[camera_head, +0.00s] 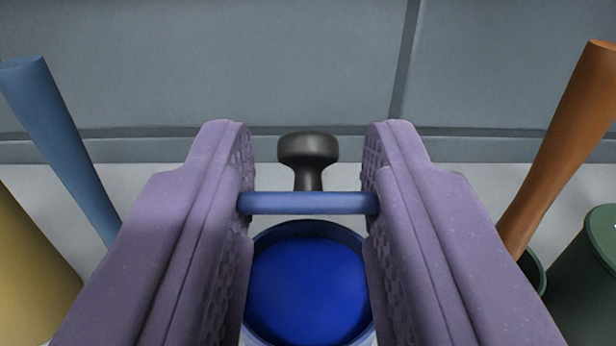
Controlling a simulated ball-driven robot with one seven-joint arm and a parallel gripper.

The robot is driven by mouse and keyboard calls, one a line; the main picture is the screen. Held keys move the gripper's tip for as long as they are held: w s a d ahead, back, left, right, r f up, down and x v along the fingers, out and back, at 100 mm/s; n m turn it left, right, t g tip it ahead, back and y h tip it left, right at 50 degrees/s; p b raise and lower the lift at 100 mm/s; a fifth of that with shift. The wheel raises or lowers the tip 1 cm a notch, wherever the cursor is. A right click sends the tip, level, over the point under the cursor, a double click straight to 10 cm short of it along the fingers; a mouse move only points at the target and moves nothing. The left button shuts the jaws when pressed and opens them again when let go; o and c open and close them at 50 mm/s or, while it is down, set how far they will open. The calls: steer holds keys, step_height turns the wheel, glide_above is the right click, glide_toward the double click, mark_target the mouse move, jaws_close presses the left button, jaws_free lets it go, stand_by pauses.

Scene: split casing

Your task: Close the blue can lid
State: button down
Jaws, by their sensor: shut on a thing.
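My gripper (308,203) has two purple fingers, one on each side of the picture's middle. They are shut on the blue lid (275,204), which shows edge-on as a thin level bar between them. A black knob (308,148) on a short stem stands up from the lid. The blue can (308,228) is below and nearer in the picture, with its round mouth open and a deep blue inside. The lid appears apart from the can's rim. The fingers hide both sides of the can.
A yellow container (30,270) and a slanted blue bar (60,140) are at the left. A slanted orange bar (565,150) rises by a green rim (533,268) at the right, beside a dark green can (585,290). A grey wall (200,70) stands behind the pale surface (450,183).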

steer(key=shift+s+f+b, duration=0.15)
steer(key=shift+s+f, duration=0.25)
steer(key=shift+f, duration=0.25)
steer(key=shift+s+f+b, duration=0.15)
steer(key=shift+s+f, duration=0.25)
steer(key=shift+f, duration=0.3)
steer(key=shift+s+f+b, duration=0.15)
steer(key=shift+s+f, duration=0.25)
steer(key=shift+f, duration=0.25)
steer(key=c, duration=0.8)
jaws_free()
steer(key=shift+o, duration=0.2)
step_height(320, 180, up, 4)
steer(key=shift+w+a+r+p, duration=0.1)
steer(key=shift+r+p, duration=0.05)
steer(key=shift+p, duration=0.95)
steer(key=s+d+r+p, duration=0.1)
steer(key=s+d, duration=0.3)
steer(key=s, duration=0.3)
steer(key=s+d+r+p, duration=0.1)
steer(key=s+d+p, duration=0.1)
steer(key=s+d, duration=0.2)
steer(key=s, duration=0.3)
